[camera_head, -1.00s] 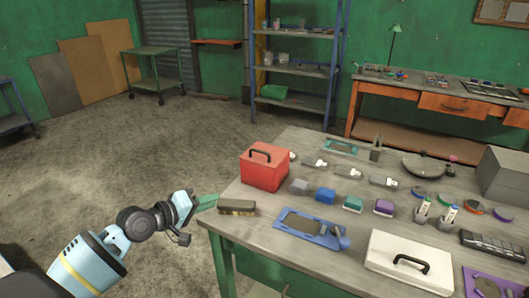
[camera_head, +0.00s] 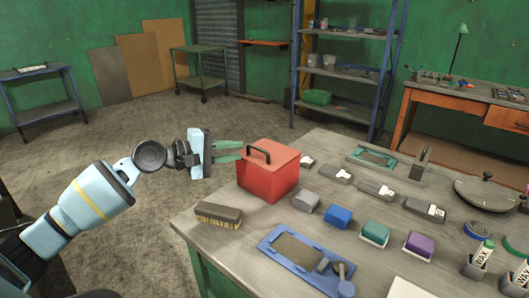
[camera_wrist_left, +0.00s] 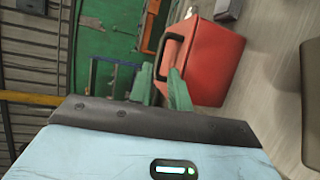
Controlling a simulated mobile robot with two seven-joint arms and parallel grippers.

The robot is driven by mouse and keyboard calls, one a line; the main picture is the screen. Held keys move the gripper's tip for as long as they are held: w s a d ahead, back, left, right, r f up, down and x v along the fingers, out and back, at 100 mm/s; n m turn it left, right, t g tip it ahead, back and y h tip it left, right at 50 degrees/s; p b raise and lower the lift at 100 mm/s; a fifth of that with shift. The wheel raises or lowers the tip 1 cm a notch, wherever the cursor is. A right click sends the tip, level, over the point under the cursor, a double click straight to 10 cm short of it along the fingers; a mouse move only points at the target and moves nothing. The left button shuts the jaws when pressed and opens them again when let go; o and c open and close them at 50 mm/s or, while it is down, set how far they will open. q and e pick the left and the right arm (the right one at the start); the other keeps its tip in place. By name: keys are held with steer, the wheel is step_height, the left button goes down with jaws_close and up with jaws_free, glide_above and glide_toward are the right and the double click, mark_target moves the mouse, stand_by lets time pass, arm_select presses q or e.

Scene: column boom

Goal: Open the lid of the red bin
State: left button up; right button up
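The red bin (camera_head: 268,182) stands near the left corner of the workbench. Its lid (camera_head: 278,158) lies closed on top and carries a black arched handle (camera_head: 258,153). My left gripper (camera_head: 241,151) is at the bin's left side, about lid height, with its two green fingers pointing at it. The red bin (camera_wrist_left: 212,66) and the handle (camera_wrist_left: 168,52) lie just beyond the fingertips there. I cannot tell whether a finger touches the bin. My right gripper is not in view.
A brush (camera_head: 218,215) lies in front of the bin on the workbench (camera_head: 330,222). Coloured blocks, including a blue one (camera_head: 338,216), and a blue tray (camera_head: 300,262) lie to the right. The floor left of the bench is clear.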

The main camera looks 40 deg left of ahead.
mark_target(256, 149)
arm_select(q)
steer(key=shift+p+x, duration=0.45)
steer(key=shift+x, duration=3.45)
jaws_close()
